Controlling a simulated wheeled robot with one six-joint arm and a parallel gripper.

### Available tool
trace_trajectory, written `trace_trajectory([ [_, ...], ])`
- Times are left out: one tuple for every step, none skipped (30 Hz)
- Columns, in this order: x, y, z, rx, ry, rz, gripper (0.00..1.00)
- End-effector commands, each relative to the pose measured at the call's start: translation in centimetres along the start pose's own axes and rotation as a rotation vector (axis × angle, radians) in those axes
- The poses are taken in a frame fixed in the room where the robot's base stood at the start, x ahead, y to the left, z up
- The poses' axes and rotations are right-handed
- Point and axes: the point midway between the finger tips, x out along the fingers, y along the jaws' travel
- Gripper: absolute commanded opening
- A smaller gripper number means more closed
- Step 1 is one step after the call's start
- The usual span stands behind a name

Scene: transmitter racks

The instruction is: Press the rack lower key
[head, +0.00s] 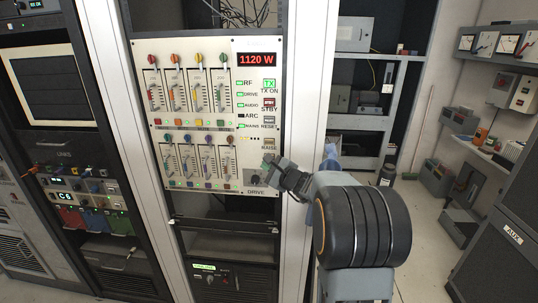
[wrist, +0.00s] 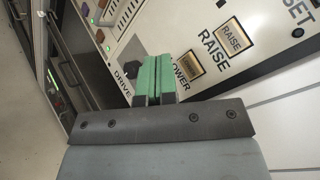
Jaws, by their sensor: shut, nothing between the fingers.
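The rack's control panel (head: 243,130) is cream, with sliders on the left and a column of keys on the right. The raise key (head: 269,141) is directly above, and also shows in the wrist view (wrist: 231,38). My gripper (wrist: 155,78) is shut and empty, its green fingertips together close to the panel. I cannot tell whether they touch it.
A dark drive knob (wrist: 109,48) sits left of my fingertips. The reset key (head: 269,121) and standby key (head: 269,104) are higher in the same column. A white rack post (head: 297,120) stands right of the panel. Open floor (head: 415,225) lies farther right.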

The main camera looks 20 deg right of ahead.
Motion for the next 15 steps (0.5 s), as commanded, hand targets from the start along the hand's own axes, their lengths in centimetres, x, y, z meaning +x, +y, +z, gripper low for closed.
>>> trace_trajectory([
  [0.4,-0.5,-0.2,0.002,0.001,0.001,0.00],
  [0.6,-0.5,-0.4,0.001,0.000,0.000,0.00],
  [0.9,-0.6,-0.7,0.000,0.000,0.000,0.00],
  [1.1,-0.7,-0.8,-0.001,0.000,0.000,0.00],
  [1.2,-0.8,-1.0,0.000,0.001,0.000,0.00],
  [1.4,-1.0,-1.1,0.000,0.000,0.000,0.00],
  [1.6,-1.1,-1.2,0.000,0.000,-0.001,0.00],
  [1.7,-1.2,-1.3,0.001,0.001,0.000,0.00],
  [1.9,-1.3,-1.4,0.001,0.001,0.000,0.00],
  [1.9,-1.4,-1.5,0.001,0.001,-0.001,0.00],
  [2.0,-1.5,-1.5,0.000,0.001,-0.001,0.00],
  [2.1,-1.5,-1.6,0.000,0.000,-0.001,0.00],
  [2.1,-1.6,-1.6,0.000,0.001,-0.001,0.00],
  [2.2,-1.6,-1.7,0.000,0.001,0.000,0.00],
  [2.2,-1.6,-1.7,0.000,0.001,0.000,0.00],
])
